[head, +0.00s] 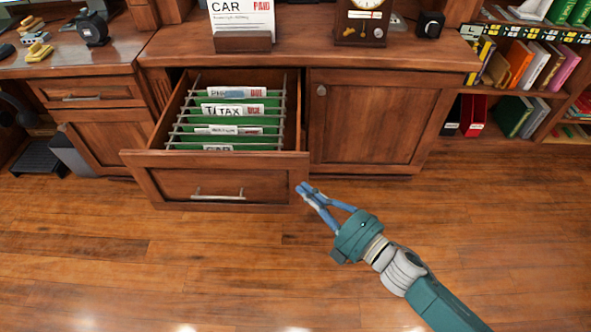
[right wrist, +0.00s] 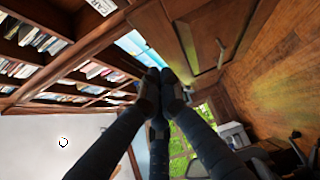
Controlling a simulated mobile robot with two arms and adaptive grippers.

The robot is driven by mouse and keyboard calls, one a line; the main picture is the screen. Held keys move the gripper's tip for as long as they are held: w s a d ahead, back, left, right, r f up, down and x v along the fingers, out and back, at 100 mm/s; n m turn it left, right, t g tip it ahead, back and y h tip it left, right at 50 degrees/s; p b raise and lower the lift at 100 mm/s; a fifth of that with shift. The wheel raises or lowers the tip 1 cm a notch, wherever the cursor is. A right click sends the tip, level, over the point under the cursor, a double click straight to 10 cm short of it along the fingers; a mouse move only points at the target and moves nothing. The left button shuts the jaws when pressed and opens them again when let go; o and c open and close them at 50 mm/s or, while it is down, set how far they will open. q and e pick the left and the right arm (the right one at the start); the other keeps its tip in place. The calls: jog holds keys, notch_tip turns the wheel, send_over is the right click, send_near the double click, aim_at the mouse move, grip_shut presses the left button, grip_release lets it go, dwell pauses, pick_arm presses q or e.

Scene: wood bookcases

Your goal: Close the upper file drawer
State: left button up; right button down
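The wooden file drawer (head: 170,182) is pulled out of the cabinet in the head view. Green hanging folders (head: 232,112) with white labels stand in it between metal rails. A metal bar handle (head: 218,194) is on its front panel. My right gripper (head: 303,189) is at the front right corner of the drawer, with its blue fingers brought together at the tips and nothing seen between them. I cannot tell whether it touches the drawer. In the right wrist view the fingertips (right wrist: 160,78) also meet. My left gripper is not in view.
A closed cabinet door (head: 362,122) is right of the drawer. A clock (head: 362,22) and a "CAR PAID" paper (head: 242,18) stand on the cabinet top. Bookshelves (head: 530,70) are at the right and a desk (head: 95,60) at the left. The wooden floor in front is clear.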

aim_at(283, 160)
jog(key=w+a, duration=0.1)
jog(key=w, duration=0.3)
jog(key=w+a, duration=0.1)
jog(key=w, duration=0.1)
jog(key=shift+w+a, duration=0.3)
jog(key=shift+w, duration=0.1)
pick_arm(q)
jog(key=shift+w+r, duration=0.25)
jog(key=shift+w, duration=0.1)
pick_arm(e)
jog(key=shift+w, duration=0.1)
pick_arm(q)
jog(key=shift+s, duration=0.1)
